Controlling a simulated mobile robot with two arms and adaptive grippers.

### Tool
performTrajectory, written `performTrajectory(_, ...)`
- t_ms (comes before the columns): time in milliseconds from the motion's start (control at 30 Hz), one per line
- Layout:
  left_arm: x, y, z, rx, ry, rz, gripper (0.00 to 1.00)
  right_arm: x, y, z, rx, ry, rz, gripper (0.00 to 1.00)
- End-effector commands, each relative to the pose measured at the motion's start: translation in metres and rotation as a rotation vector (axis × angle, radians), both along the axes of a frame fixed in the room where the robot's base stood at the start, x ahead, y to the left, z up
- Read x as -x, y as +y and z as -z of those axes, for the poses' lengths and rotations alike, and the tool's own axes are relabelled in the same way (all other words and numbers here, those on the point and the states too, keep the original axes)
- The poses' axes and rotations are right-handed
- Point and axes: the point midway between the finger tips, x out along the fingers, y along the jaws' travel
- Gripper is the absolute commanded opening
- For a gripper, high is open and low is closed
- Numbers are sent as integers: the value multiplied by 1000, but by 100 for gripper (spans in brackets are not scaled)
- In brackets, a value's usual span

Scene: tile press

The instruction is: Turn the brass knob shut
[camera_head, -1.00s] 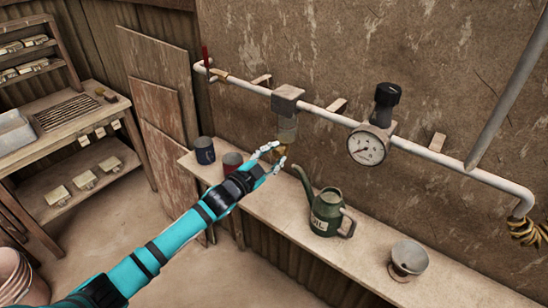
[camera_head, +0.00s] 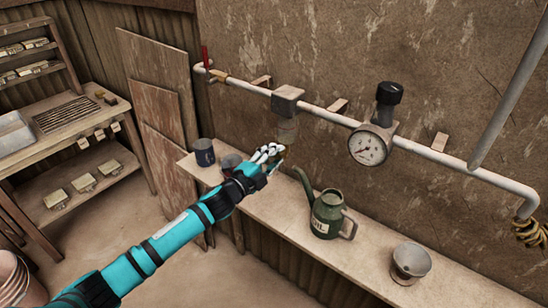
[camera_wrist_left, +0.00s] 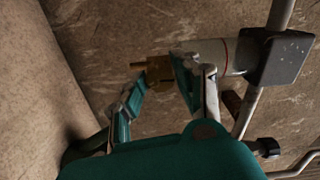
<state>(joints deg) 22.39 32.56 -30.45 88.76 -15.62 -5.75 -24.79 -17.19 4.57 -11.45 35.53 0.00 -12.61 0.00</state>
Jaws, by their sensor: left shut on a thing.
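The brass knob (camera_wrist_left: 158,69) sits below the grey-white cylindrical fitting (camera_head: 288,130) that hangs from the pipe's square block (camera_head: 287,100). In the left wrist view it lies between the two fingertips of my left gripper (camera_wrist_left: 164,75). In the head view my left gripper (camera_head: 268,154) is just under the fitting, shut on the knob, and its fingers hide most of it. My right gripper is in neither view.
A white pipe (camera_head: 330,116) with a pressure gauge (camera_head: 367,148) runs along the wall.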

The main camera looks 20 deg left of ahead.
Motion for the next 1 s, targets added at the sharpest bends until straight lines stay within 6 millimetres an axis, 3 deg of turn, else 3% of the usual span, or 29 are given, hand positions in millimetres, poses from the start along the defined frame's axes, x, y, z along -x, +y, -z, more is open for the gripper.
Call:
performTrajectory(467, 0, 0, 1, -16, -4, 0, 0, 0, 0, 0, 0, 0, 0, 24)
performTrajectory(500, 0, 0, 1, -16, -4, 0, 33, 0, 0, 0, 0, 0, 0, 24)
performTrajectory(633, 0, 0, 1, -15, -3, 0, 50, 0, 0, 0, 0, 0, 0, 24)
performTrajectory(1000, 5, 1, 1, -13, -4, 1, 53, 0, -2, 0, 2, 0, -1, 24)
